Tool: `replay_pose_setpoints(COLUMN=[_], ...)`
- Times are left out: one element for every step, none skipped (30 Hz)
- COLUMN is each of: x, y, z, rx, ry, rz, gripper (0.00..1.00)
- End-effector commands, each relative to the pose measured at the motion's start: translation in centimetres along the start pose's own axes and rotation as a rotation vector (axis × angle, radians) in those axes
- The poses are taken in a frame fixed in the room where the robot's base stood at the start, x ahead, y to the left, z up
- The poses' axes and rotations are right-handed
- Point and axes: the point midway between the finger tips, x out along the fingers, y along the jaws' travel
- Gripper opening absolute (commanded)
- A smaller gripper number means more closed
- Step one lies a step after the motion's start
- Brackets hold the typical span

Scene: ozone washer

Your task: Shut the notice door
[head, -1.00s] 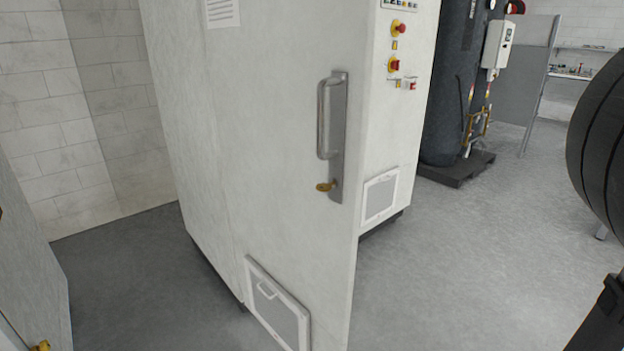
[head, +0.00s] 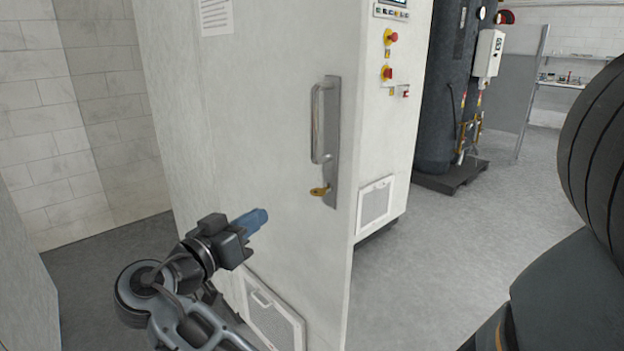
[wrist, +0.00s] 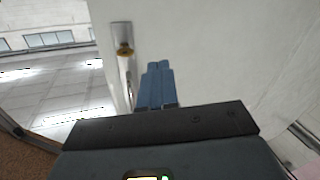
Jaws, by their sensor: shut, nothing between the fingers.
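The notice door (head: 255,130) is the tall white panel with a sheet of paper (head: 215,16) near its top. It stands ajar, swung out from the cabinet. It bears a metal handle (head: 325,130) with a brass key (head: 319,191) below it, and a vent grille (head: 272,312) low down. My gripper (head: 262,216) is in front of the door's face, left of and below the handle. Its blue fingers are together and empty. In the wrist view the fingers (wrist: 157,85) point along the white door surface (wrist: 230,60), with the handle (wrist: 122,55) to their left. I cannot tell whether they touch the door.
The cabinet front (head: 390,120) with red buttons stands behind the door's right edge. A dark tank (head: 450,90) on a pallet is beyond it. Open grey floor (head: 450,240) lies at the right. Another grey panel (head: 22,270) is at the left edge.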

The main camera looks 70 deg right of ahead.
Motion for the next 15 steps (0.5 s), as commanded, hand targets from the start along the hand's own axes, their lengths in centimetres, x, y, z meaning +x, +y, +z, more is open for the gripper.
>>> replay_pose_setpoints(x=[-0.1,-0.1,-0.2,-0.3,-0.4,-0.5,-0.5,-0.6,-0.5,-0.4,-0.3,0.0,0.3,0.7,1.2], y=[0.3,0.5,0.9,1.1,1.3,1.5,1.6,1.7,1.9,1.9,2.0,2.1,2.2,2.3,2.4], z=[-1.5,-2.1,-2.9,-3.3,-3.7,-4.1,-4.3,-4.5,-4.6,-4.7,-4.7,-4.7,-4.7,-4.7,-4.7], rx=[0.056,0.084,0.119,0.140,0.159,0.179,0.192,0.200,0.208,0.211,0.212,0.212,0.212,0.211,0.211], ry=[-0.006,-0.010,-0.013,-0.015,-0.017,-0.019,-0.021,-0.022,-0.022,-0.023,-0.023,-0.023,-0.023,-0.023,-0.023], rz=[0.064,0.101,0.143,0.172,0.194,0.220,0.233,0.245,0.256,0.260,0.263,0.265,0.265,0.265,0.263], gripper=[0.00,0.00,0.00,0.00,0.00,0.00,0.00,0.00,0.00,0.00,0.00,0.00,0.00,0.00,0.00])
